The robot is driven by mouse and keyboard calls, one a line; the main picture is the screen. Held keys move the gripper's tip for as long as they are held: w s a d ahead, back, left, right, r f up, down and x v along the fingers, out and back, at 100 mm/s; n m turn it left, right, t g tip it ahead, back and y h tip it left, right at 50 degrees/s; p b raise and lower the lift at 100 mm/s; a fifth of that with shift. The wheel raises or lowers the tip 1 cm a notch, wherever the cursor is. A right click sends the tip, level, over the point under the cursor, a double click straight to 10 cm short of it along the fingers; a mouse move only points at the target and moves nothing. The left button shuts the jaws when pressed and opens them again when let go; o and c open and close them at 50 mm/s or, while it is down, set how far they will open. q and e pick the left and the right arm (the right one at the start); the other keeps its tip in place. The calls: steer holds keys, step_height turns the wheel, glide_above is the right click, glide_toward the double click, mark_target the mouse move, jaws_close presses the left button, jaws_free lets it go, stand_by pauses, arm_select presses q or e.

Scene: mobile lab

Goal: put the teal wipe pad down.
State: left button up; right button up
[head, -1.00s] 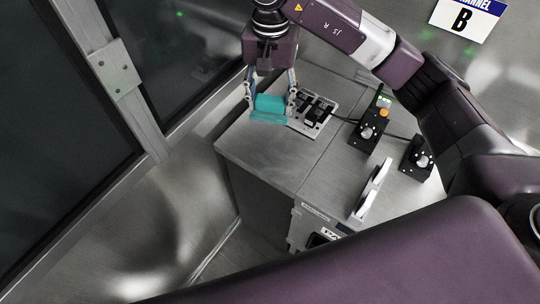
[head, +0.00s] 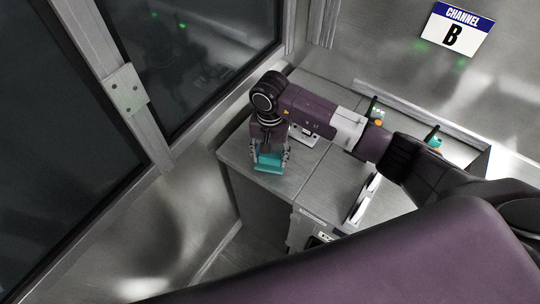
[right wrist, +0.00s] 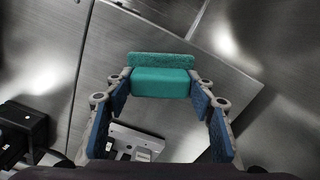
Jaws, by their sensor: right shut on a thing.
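The teal wipe pad (head: 268,164) is a teal block with a flatter, rough teal layer along one side. My right gripper (head: 270,157) is shut on it and holds it over the near left part of the grey metal cabinet top (head: 236,158). In the right wrist view the wipe pad (right wrist: 160,82) sits between the two blue-padded fingers of the gripper (right wrist: 161,80). I cannot tell whether the pad touches the cabinet top. My left gripper is not in view.
A light fixture plate (head: 303,136) lies behind the gripper, partly hidden by my arm. It also shows in the right wrist view (right wrist: 137,138), with a black device (right wrist: 22,130) to its left. Bare cabinet top surrounds the pad. Glass panels stand at the left.

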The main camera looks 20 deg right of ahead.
steer(key=shift+f, duration=0.55)
steer(key=shift+f, duration=0.1)
steer(key=shift+f, duration=0.15)
steer(key=o, duration=1)
steer(key=shift+r, duration=0.2)
